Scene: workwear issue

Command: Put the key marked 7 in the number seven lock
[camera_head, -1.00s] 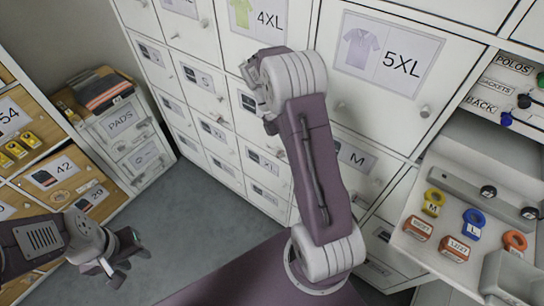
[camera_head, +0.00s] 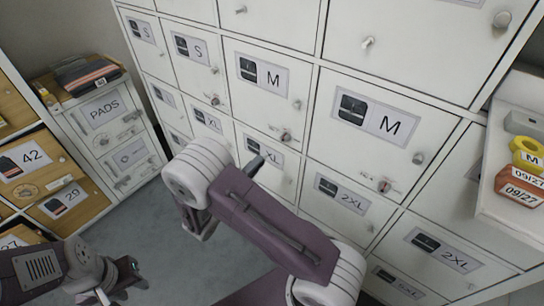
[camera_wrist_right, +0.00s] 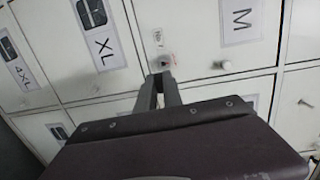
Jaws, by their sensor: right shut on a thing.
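In the right wrist view my right gripper (camera_wrist_right: 160,80) is shut, its narrow fingers close together, their tips just below a small round reddish lock (camera_wrist_right: 166,62). A small tag (camera_wrist_right: 158,38) above the lock seems to read "No 7". The key is too small or hidden to make out, and I cannot tell whether it touches the lock. In the head view the fingers of my right gripper (camera_head: 256,164) show small and dark in front of the cabinet. My left gripper (camera_head: 118,288) is low at the left, seemingly open and empty, away from the cabinet.
The white cabinet has several labelled doors with knobs and locks, among them an M door (camera_head: 335,145). A tray at the right edge holds a yellow M ring (camera_head: 528,152) and a red 09/27 tag (camera_head: 520,190). A PADS drawer unit (camera_head: 102,112) stands at the left.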

